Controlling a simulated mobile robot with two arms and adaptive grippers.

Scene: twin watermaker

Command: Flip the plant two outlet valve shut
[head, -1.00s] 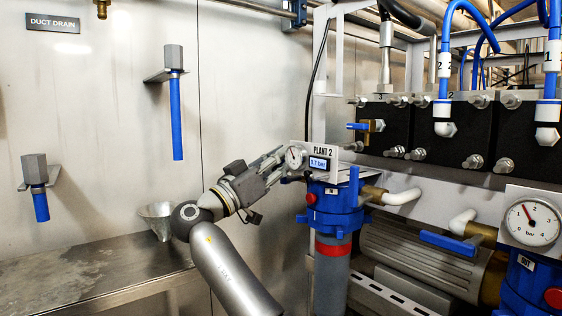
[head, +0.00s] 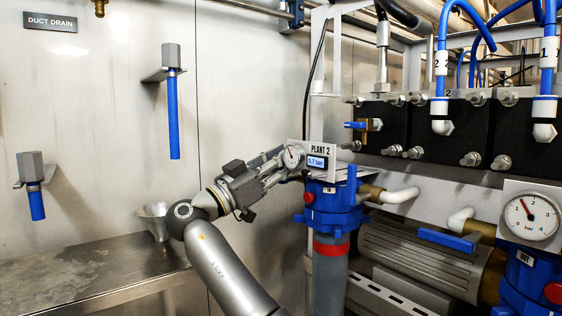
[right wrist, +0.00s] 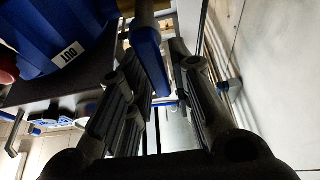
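The plant two unit is a blue housing (head: 333,207) with a red knob, under a panel marked PLANT 2 (head: 325,150) with a gauge and display. My right gripper (head: 281,165) is at the left edge of that panel in the head view. In the right wrist view its fingers (right wrist: 158,72) are open. A blue lever (right wrist: 149,62), taken as the outlet valve's handle, shows between the fingertips, beside a blue housing labelled OUT (right wrist: 68,54). I cannot tell whether a finger touches it. The lever is hidden in the head view. My left gripper is out of view.
Another blue lever (head: 446,240) sits on the right beside a second gauge (head: 530,218). Black blocks (head: 463,136) with hoses stand behind. A steel bench (head: 85,268) with a funnel (head: 153,220) is at the left. A metal wall (head: 110,110) closes the back.

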